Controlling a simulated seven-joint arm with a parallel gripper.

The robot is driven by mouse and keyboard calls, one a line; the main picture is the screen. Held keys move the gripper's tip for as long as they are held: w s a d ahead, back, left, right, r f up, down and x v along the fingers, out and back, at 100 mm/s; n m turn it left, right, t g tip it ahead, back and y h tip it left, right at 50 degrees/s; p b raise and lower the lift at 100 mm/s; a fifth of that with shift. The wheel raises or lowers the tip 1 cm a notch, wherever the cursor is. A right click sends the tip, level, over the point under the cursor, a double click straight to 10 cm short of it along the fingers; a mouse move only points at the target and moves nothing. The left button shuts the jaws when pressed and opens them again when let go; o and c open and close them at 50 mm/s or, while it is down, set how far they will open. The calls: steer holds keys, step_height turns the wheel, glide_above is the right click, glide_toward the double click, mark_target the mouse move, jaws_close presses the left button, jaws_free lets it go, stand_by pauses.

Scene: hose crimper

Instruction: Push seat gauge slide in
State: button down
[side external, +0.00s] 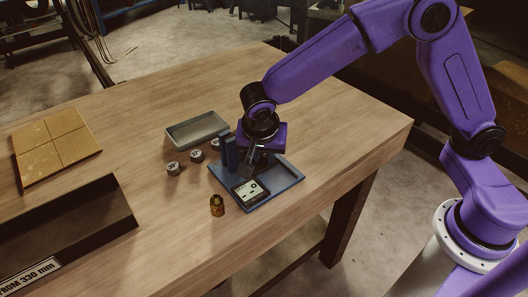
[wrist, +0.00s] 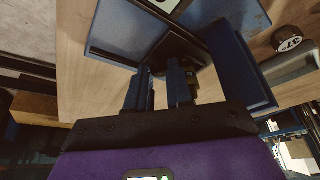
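The blue crimper fixture (side external: 287,180) sits on the wooden table, with a flat base and a blue upright (side external: 230,152) at its back left. In the wrist view a blue wall (wrist: 240,65) of it rises right of my fingers. I cannot clearly pick out the seat gauge slide; a dark block (wrist: 178,52) at my fingertips may be part of it. My gripper (side external: 251,162) points down over the fixture, close beside the upright. In the wrist view my gripper (wrist: 160,72) shows two fingers apart with a narrow gap. Contact at the tips is unclear.
A light display panel (side external: 250,191) lies at the base's front. A brass fitting (side external: 217,205) stands just before it. Several grey marked cylinders (side external: 173,168) and a grey tray (side external: 197,130) lie left and behind. A dark bin (side external: 70,235) and tan tile (side external: 57,143) are farther left.

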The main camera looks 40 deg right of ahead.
steer(key=shift+w, duration=0.85)
stand_by(0.3)
steer(key=c, duration=1.3)
jaws_free()
steer(key=shift+s, duration=0.15)
steer(key=shift+r, duration=0.15)
steer(key=shift+s+a+r, duration=0.1)
steer(key=shift+a+r, duration=0.05)
steer(key=shift+r, duration=0.05)
steer(key=v, duration=1.6)
steer(key=shift+r, duration=0.35)
